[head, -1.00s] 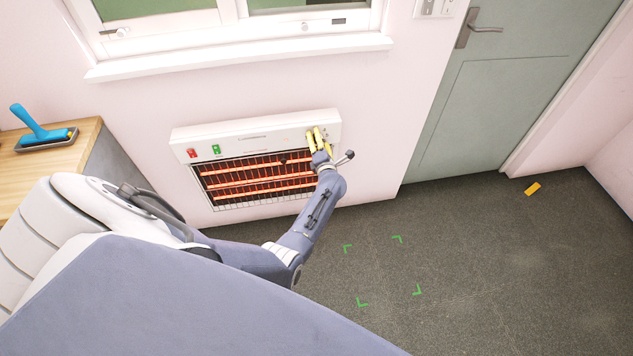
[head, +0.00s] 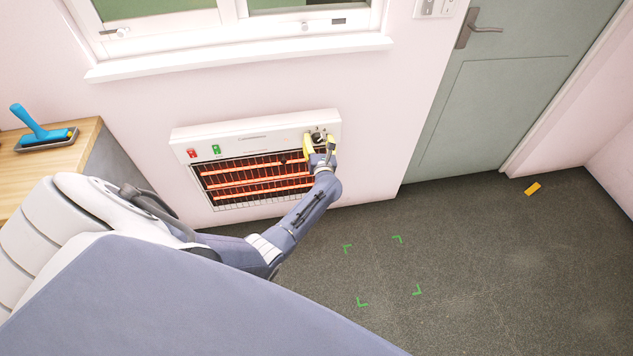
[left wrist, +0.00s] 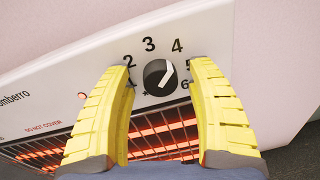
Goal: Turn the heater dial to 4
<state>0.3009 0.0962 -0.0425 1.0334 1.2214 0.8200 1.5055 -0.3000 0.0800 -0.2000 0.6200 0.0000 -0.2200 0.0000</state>
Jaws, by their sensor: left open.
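The heater (head: 262,130) is a white wall unit with glowing orange bars behind a wire grille. Its black dial (left wrist: 160,75) shows in the left wrist view, ringed by printed numbers. The dial's white pointer slants up and right, roughly toward the 4 (left wrist: 177,45). My left gripper (head: 320,143) is at the heater's upper right corner. Its yellow fingers (left wrist: 162,72) are open, one on each side of the dial, with visible gaps to the knob. The right finger partly hides the number 5. My right gripper is not in view.
A red switch (head: 192,153) and a green switch (head: 216,149) sit at the heater's left. A window sill (head: 240,58) runs above. A door (head: 510,90) stands at the right. A blue-handled tool (head: 40,125) rests on the wooden counter (head: 60,160). The floor is mostly clear.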

